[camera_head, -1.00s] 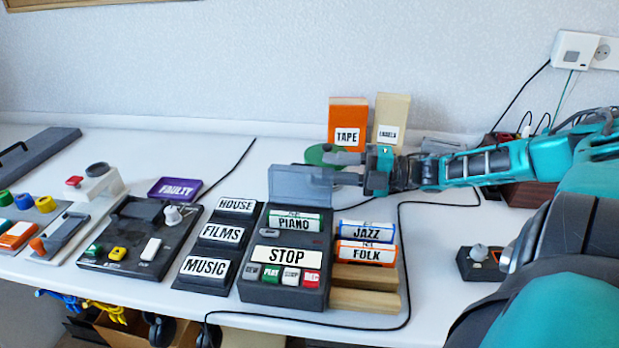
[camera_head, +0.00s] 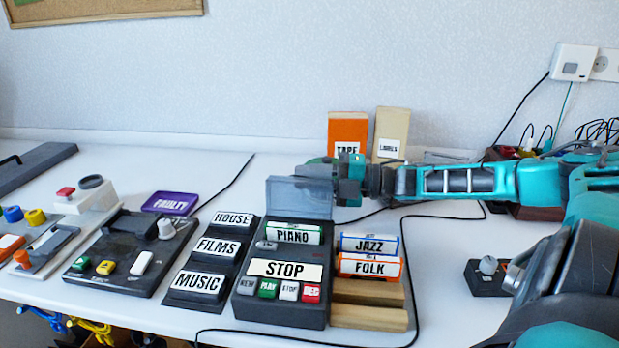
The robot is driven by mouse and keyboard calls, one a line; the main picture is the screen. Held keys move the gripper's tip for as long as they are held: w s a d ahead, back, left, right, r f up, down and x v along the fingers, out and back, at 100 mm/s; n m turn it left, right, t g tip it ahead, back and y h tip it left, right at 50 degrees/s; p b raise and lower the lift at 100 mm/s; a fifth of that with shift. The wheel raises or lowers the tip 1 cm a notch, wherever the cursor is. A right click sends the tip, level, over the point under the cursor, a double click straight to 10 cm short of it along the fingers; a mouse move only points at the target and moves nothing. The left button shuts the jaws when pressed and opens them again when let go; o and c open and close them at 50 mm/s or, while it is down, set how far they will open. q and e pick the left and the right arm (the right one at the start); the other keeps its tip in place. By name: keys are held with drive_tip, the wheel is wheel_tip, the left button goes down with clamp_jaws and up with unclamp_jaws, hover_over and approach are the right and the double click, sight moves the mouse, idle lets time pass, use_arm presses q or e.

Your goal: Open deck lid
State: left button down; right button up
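The deck (camera_head: 246,308) is a dark grey box with a STOP plate, a row of small keys and a PIANO cassette (camera_head: 292,233) in its bay. Its lid (camera_head: 292,199), a grey see-through panel, stands raised at the back edge of the deck, and the bay is uncovered. My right gripper (camera_head: 318,172) reaches in from the right, its fingers pointing left at the lid's upper right corner. Its fingers overlap the lid in view; I cannot tell whether they touch it or how far apart they are. My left gripper is not in view.
JAZZ (camera_head: 368,244) and FOLK (camera_head: 368,266) cassettes lie right of the deck on wooden blocks. A rack with HOUSE, FILMS and MUSIC labels (camera_head: 205,283) stands left. TAPE (camera_head: 348,128) and LABELS (camera_head: 392,125) boxes stand behind my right gripper. A black cable crosses the table.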

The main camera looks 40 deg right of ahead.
clamp_jaws()
drive_tip(key=shift+s+f, duration=0.1)
drive_tip(key=n+p, duration=0.1)
drive_tip(key=p, duration=0.2)
drive_tip(key=a+r+n+p, duration=0.1)
drive_tip(key=p, duration=0.2)
drive_tip(key=shift+s, duration=0.4)
